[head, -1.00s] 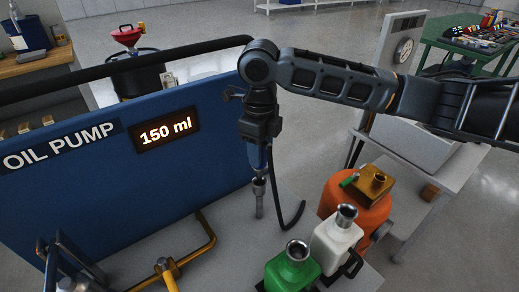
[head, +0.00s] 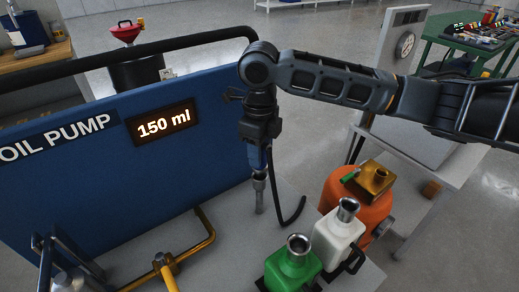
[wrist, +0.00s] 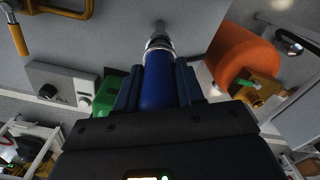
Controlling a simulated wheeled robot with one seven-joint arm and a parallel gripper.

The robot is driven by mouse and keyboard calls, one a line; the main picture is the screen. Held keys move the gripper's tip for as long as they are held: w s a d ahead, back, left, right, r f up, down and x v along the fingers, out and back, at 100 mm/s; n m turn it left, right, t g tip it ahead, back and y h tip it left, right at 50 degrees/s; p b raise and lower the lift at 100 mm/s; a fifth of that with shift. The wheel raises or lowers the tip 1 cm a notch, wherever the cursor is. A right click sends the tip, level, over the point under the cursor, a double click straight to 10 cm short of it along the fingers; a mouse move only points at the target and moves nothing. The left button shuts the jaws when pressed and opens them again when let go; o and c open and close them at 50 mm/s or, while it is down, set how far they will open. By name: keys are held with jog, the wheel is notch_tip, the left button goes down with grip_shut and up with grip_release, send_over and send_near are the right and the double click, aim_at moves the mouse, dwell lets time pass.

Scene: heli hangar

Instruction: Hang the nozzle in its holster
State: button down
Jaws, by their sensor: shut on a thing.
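My gripper (head: 259,153) is shut on the nozzle, which hangs spout down. The nozzle has a blue grip and a metal spout (head: 260,192). In the wrist view the blue grip (wrist: 158,85) sits between the two fingers (wrist: 157,92), with the spout reaching away from me. A black hose (head: 298,208) loops beside the nozzle on the right. The spout is in front of the blue oil pump panel (head: 100,200), over the grey bench top; I cannot tell its exact height. I cannot pick out the holster with certainty.
The panel display (head: 163,124) reads 150 ml. A green bottle (head: 292,272), a white bottle (head: 336,235) and an orange can (head: 362,212) stand right of the nozzle. A yellow pipe frame (head: 204,228) and a lever (head: 166,272) are at lower left. A black rail (head: 130,62) runs above the panel.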

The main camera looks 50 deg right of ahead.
jog(key=shift+f+b, duration=0.8)
jog(key=shift+f, duration=0.35)
jog(key=shift+c, duration=0.7)
grip_release()
jog(key=shift+r, duration=0.1)
jog(key=shift+r+p, duration=3.9)
jog(key=shift+r, duration=1.6)
